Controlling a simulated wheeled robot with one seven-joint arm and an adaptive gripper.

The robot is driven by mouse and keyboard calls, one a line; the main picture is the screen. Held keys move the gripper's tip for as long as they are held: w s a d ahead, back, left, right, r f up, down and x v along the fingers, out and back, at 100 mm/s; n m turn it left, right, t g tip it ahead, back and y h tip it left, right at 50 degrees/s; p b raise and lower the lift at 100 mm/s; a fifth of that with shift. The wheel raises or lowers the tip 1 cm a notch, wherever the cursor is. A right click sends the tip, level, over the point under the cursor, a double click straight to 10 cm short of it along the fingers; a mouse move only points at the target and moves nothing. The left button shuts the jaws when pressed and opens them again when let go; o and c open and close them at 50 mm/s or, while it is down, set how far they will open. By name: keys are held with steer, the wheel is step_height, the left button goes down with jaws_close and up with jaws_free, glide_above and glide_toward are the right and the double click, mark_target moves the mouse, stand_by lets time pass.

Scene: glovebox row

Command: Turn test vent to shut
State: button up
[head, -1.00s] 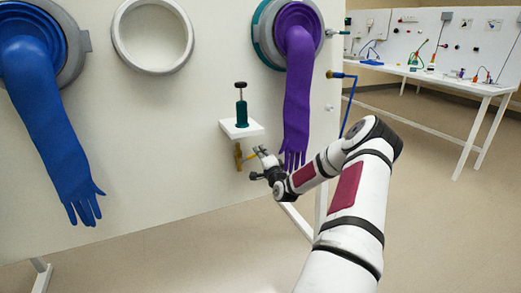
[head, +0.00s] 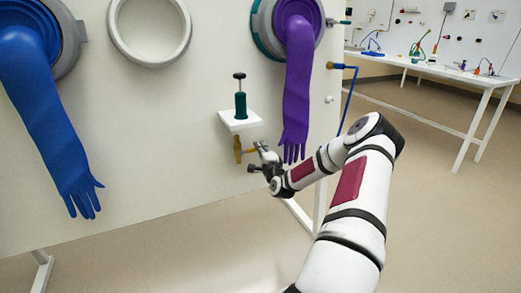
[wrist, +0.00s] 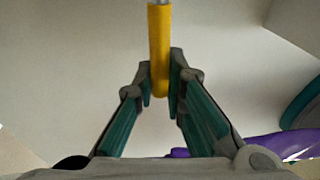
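The test vent is a brass valve (head: 238,146) on the white panel, under a small white shelf, with a yellow lever (head: 251,150) pointing right toward my gripper. My gripper (head: 259,151) is at the lever's outer end. In the wrist view the lever (wrist: 159,45) comes down from the top, and its rounded end lies between my two fingertips (wrist: 160,82). The fingers are close in on both sides of it, with little or no gap. The valve body is out of sight in the wrist view, and my gripper hides part of the lever's end in the head view.
The white shelf (head: 240,122) with a green plunger device (head: 240,104) is just above the valve. A purple glove (head: 297,95) hangs close right of my gripper; a blue glove (head: 50,120) hangs far left. A bench (head: 430,70) stands at the back right.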

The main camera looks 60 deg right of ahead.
steer(key=o, duration=0.4)
steer(key=v, duration=1.2)
steer(key=shift+s+d+f, duration=0.1)
stand_by(0.5)
